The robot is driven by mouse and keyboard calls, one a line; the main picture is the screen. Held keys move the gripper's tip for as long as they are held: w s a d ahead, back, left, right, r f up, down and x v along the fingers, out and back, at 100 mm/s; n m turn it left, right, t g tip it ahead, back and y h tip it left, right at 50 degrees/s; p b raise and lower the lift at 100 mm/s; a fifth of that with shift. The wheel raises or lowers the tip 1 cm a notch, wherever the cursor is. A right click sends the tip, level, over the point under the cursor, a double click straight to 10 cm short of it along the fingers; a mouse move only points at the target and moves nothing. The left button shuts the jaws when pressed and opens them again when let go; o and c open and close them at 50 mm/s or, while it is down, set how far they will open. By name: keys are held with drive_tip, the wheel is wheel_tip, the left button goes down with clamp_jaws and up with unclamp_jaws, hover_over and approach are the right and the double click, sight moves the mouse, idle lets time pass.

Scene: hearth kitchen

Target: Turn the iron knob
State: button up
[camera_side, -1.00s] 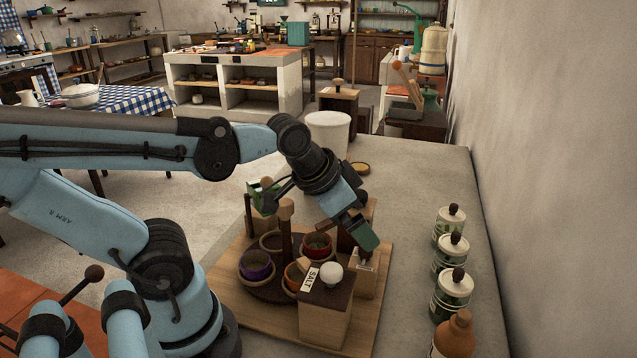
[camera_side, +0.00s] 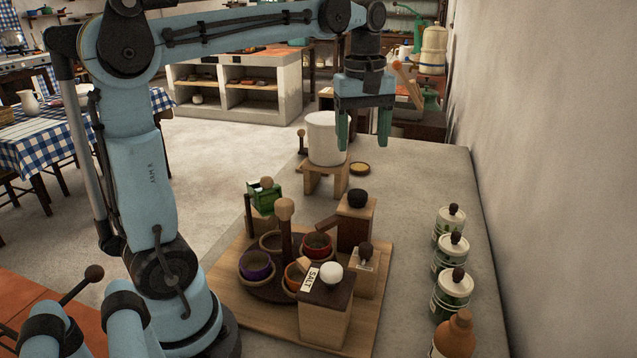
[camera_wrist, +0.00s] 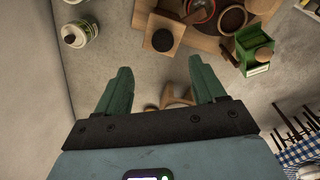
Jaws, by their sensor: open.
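A black, dull knob (camera_side: 356,197), which looks like the iron knob, sits on top of a wooden box (camera_side: 354,229) on the board. In the wrist view this dark knob (camera_wrist: 163,40) shows from above on its square box top. My gripper (camera_side: 363,143) is open and empty, pointing down, high above and behind the boxes. Its green fingers (camera_wrist: 160,67) are spread wide in the wrist view, apart from the knob.
The board (camera_side: 238,300) also holds a salt box (camera_side: 325,312) with a white knob, a turntable with bowls around a wooden post (camera_side: 285,232), and a green box (camera_side: 264,195). Canisters (camera_side: 451,254) line the right. A white bucket (camera_side: 323,138) stands on a stool behind.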

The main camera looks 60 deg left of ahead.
sight(358, 193)
drive_tip(key=shift+n+g, duration=0.3)
drive_tip(key=shift+n, duration=0.3)
drive_tip(key=f, duration=1.1)
drive_tip(key=shift+w+a+f, duration=0.2)
drive_tip(key=shift+a+f, duration=0.1)
drive_tip(key=shift+a, duration=0.1)
drive_tip(key=c, duration=1.1)
drive_tip(key=shift+o, duration=0.2)
drive_tip(key=shift+m, duration=0.4)
